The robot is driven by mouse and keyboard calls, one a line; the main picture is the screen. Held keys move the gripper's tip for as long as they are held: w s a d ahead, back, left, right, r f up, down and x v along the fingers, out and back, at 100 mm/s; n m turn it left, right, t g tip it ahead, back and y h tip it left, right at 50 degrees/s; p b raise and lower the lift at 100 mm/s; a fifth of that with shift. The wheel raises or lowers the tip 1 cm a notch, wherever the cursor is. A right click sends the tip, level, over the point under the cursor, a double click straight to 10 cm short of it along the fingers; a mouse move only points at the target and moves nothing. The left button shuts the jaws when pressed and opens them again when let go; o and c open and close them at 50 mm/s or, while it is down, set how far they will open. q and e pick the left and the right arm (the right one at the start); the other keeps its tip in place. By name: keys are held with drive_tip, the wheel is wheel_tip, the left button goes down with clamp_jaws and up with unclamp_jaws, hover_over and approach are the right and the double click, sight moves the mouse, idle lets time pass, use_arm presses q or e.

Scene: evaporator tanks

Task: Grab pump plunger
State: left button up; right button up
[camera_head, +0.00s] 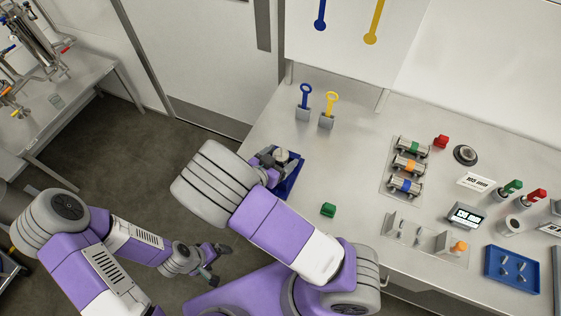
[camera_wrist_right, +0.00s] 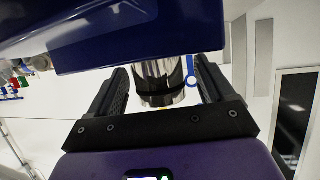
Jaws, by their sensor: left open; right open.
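A shiny metal cylinder (camera_head: 283,155), which I take to be the pump plunger, is at the blue tray (camera_head: 291,184) on the bench; my right arm partly covers both. My right gripper (camera_head: 268,161) is at the cylinder. In the right wrist view the metal cylinder (camera_wrist_right: 162,92) is between the two open fingers of my right gripper (camera_wrist_right: 162,84), with a gap on the left; contact on the right is unclear. My left gripper (camera_head: 214,265) is open and empty, over the floor, away from the bench.
Blue (camera_head: 305,97) and yellow (camera_head: 329,106) handled tools stand in holders behind. A green block (camera_head: 328,210) lies right of the tray. Metal cylinders with coloured bands (camera_head: 408,165) lie further right, near a second blue tray (camera_head: 512,269). The bench between is mostly clear.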

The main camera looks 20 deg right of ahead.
drive_tip(key=shift+d, duration=0.25)
drive_tip(key=shift+w, duration=0.15)
drive_tip(key=c, duration=1.4)
